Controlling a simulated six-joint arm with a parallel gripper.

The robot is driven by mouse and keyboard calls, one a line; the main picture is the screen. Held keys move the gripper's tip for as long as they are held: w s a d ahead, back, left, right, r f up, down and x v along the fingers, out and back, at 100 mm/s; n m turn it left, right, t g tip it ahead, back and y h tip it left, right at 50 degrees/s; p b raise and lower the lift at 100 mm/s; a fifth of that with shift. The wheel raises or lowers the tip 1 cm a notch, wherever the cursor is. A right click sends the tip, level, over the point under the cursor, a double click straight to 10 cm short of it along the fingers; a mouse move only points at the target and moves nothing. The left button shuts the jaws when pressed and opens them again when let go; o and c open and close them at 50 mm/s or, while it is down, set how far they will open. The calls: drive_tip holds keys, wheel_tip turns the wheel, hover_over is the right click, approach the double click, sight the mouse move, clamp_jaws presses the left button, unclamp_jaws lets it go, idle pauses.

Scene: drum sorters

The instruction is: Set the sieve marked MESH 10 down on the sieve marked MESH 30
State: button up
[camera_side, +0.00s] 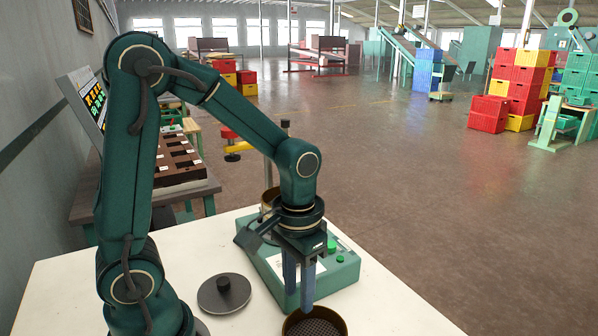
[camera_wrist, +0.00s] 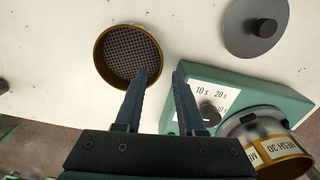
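A round brass sieve with a coarse dark mesh (camera_wrist: 122,50) lies on the white table; no label shows on it, so I cannot read whether it is MESH 10. Its rim shows at the bottom edge of the side view (camera_side: 341,325). The sieve marked MESH 30 (camera_wrist: 284,149) stands on the green shaker, partly out of the wrist view. In the side view it is partly hidden behind my arm (camera_side: 268,194). My gripper (camera_wrist: 161,74) is open and empty, fingers pointing down. In the side view my gripper (camera_side: 298,300) is above and behind the coarse sieve's rim.
The green shaker (camera_side: 343,272) with its dial and buttons stands behind my gripper. A grey lid with a black knob (camera_side: 210,297) lies flat on the table to the left. The white table (camera_side: 385,308) is clear at the right front.

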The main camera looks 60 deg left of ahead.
sight(298, 311)
drive_tip(key=shift+f, duration=2.4)
clamp_jaws()
